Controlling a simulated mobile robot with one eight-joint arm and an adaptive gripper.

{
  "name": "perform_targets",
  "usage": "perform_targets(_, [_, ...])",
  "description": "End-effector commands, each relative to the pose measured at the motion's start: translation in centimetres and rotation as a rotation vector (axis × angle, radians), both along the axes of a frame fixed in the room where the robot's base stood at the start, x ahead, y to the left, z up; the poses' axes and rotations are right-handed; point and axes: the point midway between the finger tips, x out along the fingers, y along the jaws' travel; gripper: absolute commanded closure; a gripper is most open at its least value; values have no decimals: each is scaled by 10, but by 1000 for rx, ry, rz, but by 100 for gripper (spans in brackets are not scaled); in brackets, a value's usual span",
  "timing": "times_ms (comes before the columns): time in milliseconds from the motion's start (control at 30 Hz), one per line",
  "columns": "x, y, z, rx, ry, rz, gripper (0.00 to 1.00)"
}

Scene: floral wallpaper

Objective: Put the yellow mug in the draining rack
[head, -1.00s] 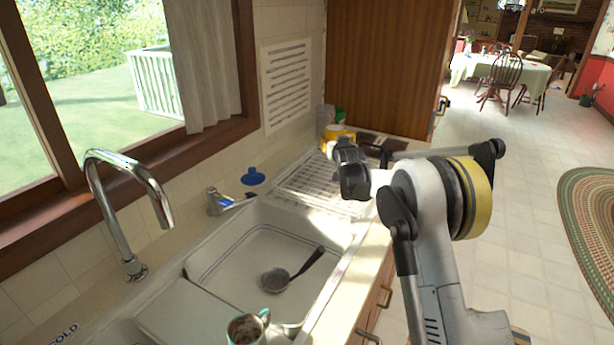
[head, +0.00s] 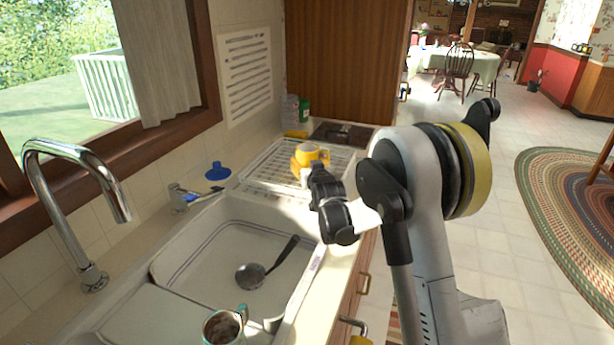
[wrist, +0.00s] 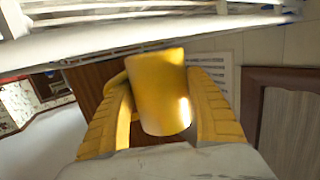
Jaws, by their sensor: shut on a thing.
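The yellow mug (head: 312,153) is between the yellow fingers of my gripper (head: 303,168), over the right part of the draining rack in the head view. The white draining rack (head: 262,172) lies on the counter beyond the sink. In the wrist view, the fingers close on both sides of the yellow mug (wrist: 160,85), and white rack wires (wrist: 130,35) cross the top. I cannot tell whether the mug touches the rack.
The sink (head: 215,245) holds a dark ladle (head: 250,275). Another mug (head: 222,328) stands at the near edge. A tall faucet (head: 75,160) is at left. A blue stopper (head: 217,171), a clear bottle and a green bottle (head: 304,109) stand by the wall.

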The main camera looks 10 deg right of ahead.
Motion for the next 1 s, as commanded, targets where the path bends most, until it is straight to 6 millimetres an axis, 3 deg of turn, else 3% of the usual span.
perform_targets(200, [1,0,-36,0,0,0,78])
perform_targets(467, [1,0,-35,0,0,0,78])
perform_targets(967, [0,0,-50,-1,5,0,78])
perform_targets(1000, [0,0,-51,-1,6,0,29])
